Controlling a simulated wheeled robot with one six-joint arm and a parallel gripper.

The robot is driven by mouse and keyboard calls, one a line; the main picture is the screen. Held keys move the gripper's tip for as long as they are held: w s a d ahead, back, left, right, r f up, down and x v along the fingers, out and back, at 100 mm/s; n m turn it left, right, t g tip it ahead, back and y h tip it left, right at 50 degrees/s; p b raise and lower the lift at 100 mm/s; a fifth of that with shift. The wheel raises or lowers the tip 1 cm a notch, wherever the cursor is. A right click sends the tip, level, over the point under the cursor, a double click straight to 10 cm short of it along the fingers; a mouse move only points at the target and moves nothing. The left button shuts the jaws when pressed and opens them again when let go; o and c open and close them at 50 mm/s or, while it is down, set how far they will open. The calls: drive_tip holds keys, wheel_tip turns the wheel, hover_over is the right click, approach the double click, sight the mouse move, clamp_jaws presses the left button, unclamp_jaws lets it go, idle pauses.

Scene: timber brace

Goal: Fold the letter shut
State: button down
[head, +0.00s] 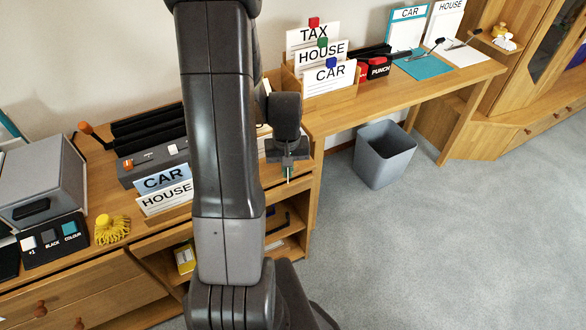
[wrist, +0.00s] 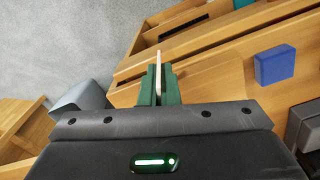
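My gripper (wrist: 159,84) has green fingertips, closed around a thin pale flat piece (wrist: 158,62) seen edge-on in the wrist view. I cannot tell whether this piece is the letter. In the head view my gripper (head: 288,172) points down over the right end of the left desk, near its edge. A pale card or sheet (head: 270,147) shows behind it, partly hidden by my arm. I cannot make out a letter for certain in either view.
A rack with CAR and HOUSE cards (head: 165,190) and a yellow brush (head: 111,229) stand on the left desk. On the right desk are a TAX, HOUSE, CAR card box (head: 327,97) and a punch (head: 378,68). A grey bin (head: 384,155) stands on open carpet.

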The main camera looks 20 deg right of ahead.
drive_tip(key=w+a+m, duration=0.1)
drive_tip(key=a+m, duration=0.1)
drive_tip(key=w+a+m+b, duration=0.1)
drive_tip(key=w+a+m, duration=0.1)
drive_tip(key=m, duration=0.1)
drive_tip(key=w+a+m, duration=0.2)
drive_tip(key=a+m, duration=0.1)
drive_tip(key=shift+w+a+m+b, duration=0.3)
drive_tip(key=shift+w+a+m, duration=0.25)
drive_tip(key=shift+w+m, duration=0.35)
drive_tip(key=shift+w+a, duration=0.2)
drive_tip(key=shift+w, duration=0.4)
drive_tip(key=c, duration=1.6)
unclamp_jaws()
drive_tip(key=shift+c, duration=0.2)
drive_tip(key=shift+r, duration=0.1)
wheel_tip(320, 180, up, 14)
drive_tip(key=p, duration=0.1)
drive_tip(key=shift+f, duration=0.2)
drive_tip(key=shift+c, duration=0.3)
